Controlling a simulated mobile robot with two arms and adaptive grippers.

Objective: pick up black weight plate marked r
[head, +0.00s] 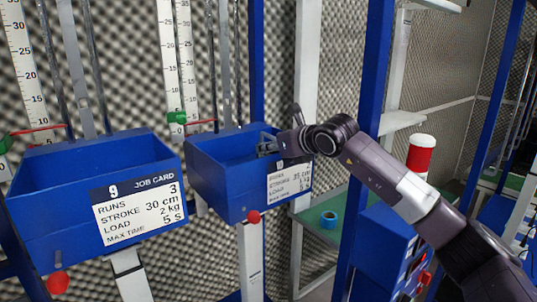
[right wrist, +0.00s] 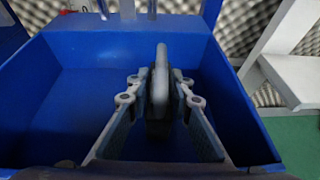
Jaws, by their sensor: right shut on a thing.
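My right gripper (head: 268,145) reaches into the blue bin (head: 222,190) in the middle of the head view. In the right wrist view its two fingers (right wrist: 160,92) are shut on a dark grey weight plate (right wrist: 160,62). The plate stands on edge between them, seen edge-on, inside the bin. No letter shows on it, so I cannot read its mark. Whether the plate touches the bin floor is hidden. The head view does not show the plate clearly. My left gripper is not in view.
A second blue bin (head: 45,218) with a job card (head: 140,208) stands at left. Blue posts and a white post rise close to my right arm. A red and white cylinder (head: 421,155) and a blue roll (head: 329,219) stand at right. The bin floor left of the plate looks clear.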

